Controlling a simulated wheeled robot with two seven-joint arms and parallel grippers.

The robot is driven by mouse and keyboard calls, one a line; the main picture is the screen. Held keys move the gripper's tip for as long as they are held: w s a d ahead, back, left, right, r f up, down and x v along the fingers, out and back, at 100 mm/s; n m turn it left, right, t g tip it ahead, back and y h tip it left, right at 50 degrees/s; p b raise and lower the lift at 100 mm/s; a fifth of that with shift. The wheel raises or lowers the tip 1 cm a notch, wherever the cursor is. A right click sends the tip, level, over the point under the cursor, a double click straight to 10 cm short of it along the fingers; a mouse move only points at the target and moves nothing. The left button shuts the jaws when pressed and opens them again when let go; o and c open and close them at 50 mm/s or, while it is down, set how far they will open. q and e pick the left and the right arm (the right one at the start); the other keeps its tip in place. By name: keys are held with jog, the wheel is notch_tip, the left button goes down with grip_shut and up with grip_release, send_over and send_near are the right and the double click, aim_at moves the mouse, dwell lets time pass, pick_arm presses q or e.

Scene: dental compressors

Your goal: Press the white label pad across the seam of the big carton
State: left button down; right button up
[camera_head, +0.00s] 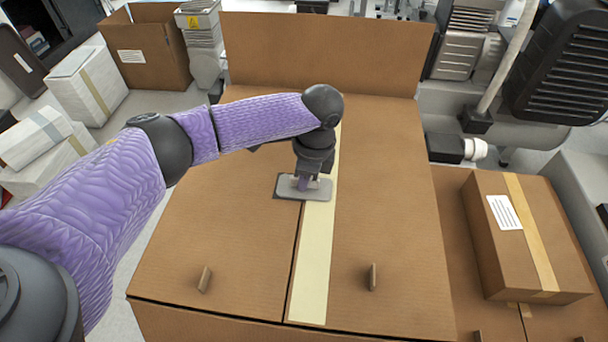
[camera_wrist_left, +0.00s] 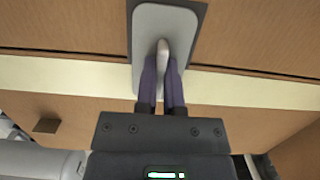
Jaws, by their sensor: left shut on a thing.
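The big carton (camera_head: 380,240) stands in front of me, its two closed top flaps meeting at a seam. A pale tape strip (camera_head: 312,270) lies along the seam's right side; it also shows in the wrist view (camera_wrist_left: 60,75). The pale grey-white label pad (camera_head: 320,190) lies crosswise over the seam and part of the tape. It shows in the left wrist view (camera_wrist_left: 145,25) with a dark edge. My left gripper (camera_head: 303,180) is shut on the upright grip of the pad (camera_wrist_left: 162,52). I cannot tell whether the pad touches the cardboard. My right gripper is out of view.
A raised carton flap (camera_head: 325,50) stands at the back. Small tabs (camera_head: 205,279) (camera_head: 373,277) stick up from the front of the top. A smaller taped carton (camera_head: 520,240) is at the right. White boxes (camera_head: 88,85) and an open carton (camera_head: 150,50) are at the left.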

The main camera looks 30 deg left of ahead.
pick_arm(q)
jog(key=shift+s+f+p, duration=0.1)
jog(key=shift+f+p, duration=0.1)
jog(key=shift+p, duration=0.1)
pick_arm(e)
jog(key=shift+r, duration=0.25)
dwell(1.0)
pick_arm(q)
jog(key=c, duration=0.7)
grip_release()
jog(key=shift+o, duration=0.2)
notch_tip(320, 180, up, 3)
jog(key=shift+d+p, duration=0.15)
jog(key=shift+p, duration=0.9)
jog(key=r+p, duration=0.1)
jog(key=r, duration=0.1)
jog(key=r+p, duration=0.2)
jog(key=d+r+p, duration=0.1)
jog(key=r+p, duration=0.1)
jog(key=r, duration=0.1)
jog(key=shift+w+r, duration=0.1)
jog(key=shift+w, duration=0.3)
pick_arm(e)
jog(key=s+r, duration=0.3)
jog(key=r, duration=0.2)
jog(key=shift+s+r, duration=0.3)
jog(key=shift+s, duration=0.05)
